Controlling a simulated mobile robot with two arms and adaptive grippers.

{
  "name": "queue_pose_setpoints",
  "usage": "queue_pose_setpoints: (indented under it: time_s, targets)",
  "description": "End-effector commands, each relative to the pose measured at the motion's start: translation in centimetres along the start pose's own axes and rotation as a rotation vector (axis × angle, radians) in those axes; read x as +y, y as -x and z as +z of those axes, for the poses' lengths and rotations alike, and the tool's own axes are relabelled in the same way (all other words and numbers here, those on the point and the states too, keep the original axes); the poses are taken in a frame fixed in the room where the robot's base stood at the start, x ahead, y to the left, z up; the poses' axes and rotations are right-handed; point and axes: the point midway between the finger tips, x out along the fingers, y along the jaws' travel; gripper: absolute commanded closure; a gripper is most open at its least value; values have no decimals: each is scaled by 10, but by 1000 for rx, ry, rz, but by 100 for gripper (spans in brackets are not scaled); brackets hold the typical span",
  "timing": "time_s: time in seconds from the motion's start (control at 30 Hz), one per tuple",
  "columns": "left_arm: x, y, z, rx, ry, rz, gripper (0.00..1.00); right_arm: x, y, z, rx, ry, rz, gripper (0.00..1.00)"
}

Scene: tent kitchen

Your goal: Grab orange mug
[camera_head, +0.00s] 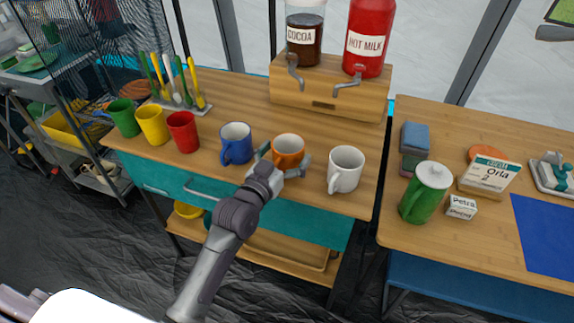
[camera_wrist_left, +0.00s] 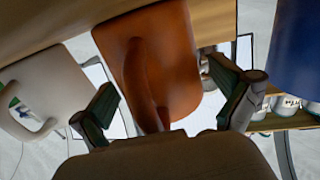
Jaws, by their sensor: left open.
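The orange mug (camera_head: 288,149) stands upright on the wooden counter between a blue mug and a white mug. My left gripper (camera_head: 279,163) is right at its near side in the head view, partly covering its lower part. In the left wrist view the orange mug (camera_wrist_left: 160,65) fills the middle, its handle facing the camera. My left gripper (camera_wrist_left: 165,112) is open, with one finger on each side of the handle and lower mug body. I cannot tell whether the fingers touch the mug.
The blue mug (camera_head: 236,144) is close on the left and the white mug (camera_head: 346,170) close on the right. Red (camera_head: 183,132), yellow (camera_head: 152,125) and green (camera_head: 123,118) cups stand further left. The drink dispenser stand (camera_head: 330,92) is behind. A gap separates the right table (camera_head: 430,238).

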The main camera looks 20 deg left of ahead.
Motion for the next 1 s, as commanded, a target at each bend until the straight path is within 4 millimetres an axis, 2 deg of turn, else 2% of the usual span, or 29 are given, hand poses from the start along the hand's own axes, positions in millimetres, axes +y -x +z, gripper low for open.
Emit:
queue_pose_setpoints:
  time_s: [0.27,0.6,0.87,1.0]
  targets:
    - [0,-3,0,-1,0,0,2,1,-1,1,-1,1,1,60]
    - [0,-3,0,-1,0,0,58,3,-1,2,-3,2,3,60]
    - [0,-3,-4,2,0,0,58,3,0,3,-4,1,4,60]
    - [0,-3,-24,6,0,0,58,3,4,2,-5,1,4,60]
